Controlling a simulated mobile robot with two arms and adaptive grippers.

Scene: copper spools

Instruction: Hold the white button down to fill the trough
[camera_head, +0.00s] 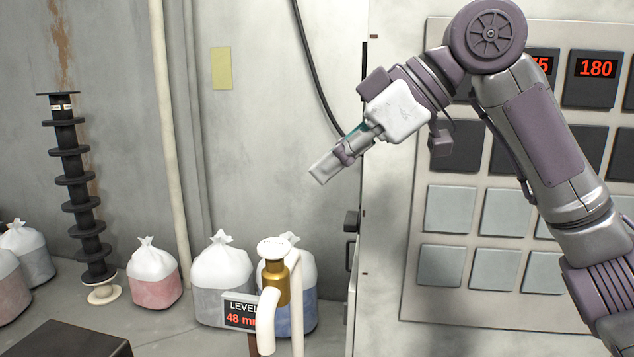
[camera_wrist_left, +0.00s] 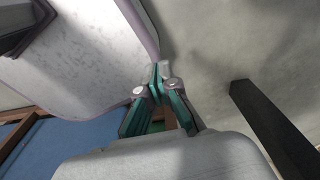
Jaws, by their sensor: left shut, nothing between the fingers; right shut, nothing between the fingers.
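A white round button (camera_head: 274,247) tops a brass fitting (camera_head: 275,280) on a cream pipe (camera_head: 265,325), low in the middle of the head view. My right gripper (camera_head: 322,172) is shut and empty, above and right of the button and clearly apart from it. My left gripper (camera_wrist_left: 160,108) shows only in the left wrist view, shut with nothing held. A level display (camera_head: 240,313) beside the pipe reads 48, its unit partly hidden. I cannot make out the trough for certain. A blue surface with a brown rim (camera_wrist_left: 30,122) shows in the left wrist view.
Several tied bags (camera_head: 222,280) stand along the wall behind the pipe. A black stack of discs (camera_head: 75,180) stands at the left. A panel of square buttons (camera_head: 450,210) is behind my right arm. A dark bar (camera_wrist_left: 275,130) is right in the wrist view.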

